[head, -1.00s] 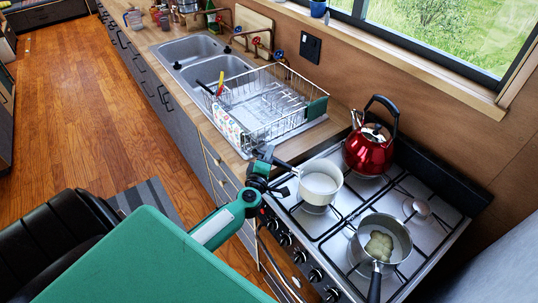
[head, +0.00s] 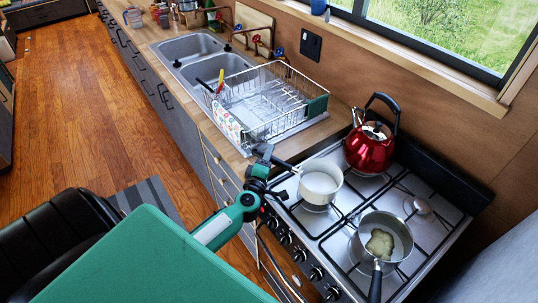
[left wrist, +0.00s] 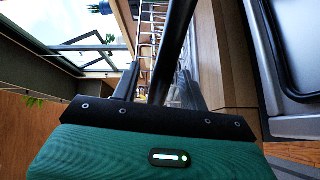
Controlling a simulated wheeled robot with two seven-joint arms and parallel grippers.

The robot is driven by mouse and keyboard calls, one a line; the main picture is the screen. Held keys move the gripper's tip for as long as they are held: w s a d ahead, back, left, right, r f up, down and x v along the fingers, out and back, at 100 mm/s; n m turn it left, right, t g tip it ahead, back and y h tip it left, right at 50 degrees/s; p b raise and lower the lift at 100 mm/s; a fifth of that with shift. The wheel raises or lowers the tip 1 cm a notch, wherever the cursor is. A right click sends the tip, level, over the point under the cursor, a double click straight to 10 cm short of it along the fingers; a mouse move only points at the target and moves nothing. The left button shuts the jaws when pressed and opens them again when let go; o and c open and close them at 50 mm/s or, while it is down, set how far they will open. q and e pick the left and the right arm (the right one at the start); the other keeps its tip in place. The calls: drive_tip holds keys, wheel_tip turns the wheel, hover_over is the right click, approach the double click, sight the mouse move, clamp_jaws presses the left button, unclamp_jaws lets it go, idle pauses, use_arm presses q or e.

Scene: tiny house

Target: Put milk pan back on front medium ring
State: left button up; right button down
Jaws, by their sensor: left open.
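The milk pan (head: 321,194) is small and cream-white. It stands upright on the front left ring of the hob (head: 350,200), with its dark handle (head: 284,165) pointing left. My left gripper (head: 270,163) is at the handle, beside the hob's front left corner. In the left wrist view, my left gripper (left wrist: 160,90) is open, and a dark bar (left wrist: 174,45), apparently the handle, runs between its fingers. I cannot tell whether the fingers touch it. My right gripper is not in view.
A red kettle (head: 369,152) stands on the back left ring. A steel saucepan (head: 397,235) with pale food is on the front right ring. The back right ring (head: 418,207) is empty. A wire dish rack (head: 270,105) stands on the counter near the gripper.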

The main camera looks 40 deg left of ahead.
use_arm(q)
drive_tip(key=b+v, duration=0.2)
drive_tip(key=v, duration=1)
drive_tip(key=shift+s, duration=0.2)
drive_tip(key=shift+r, duration=0.1)
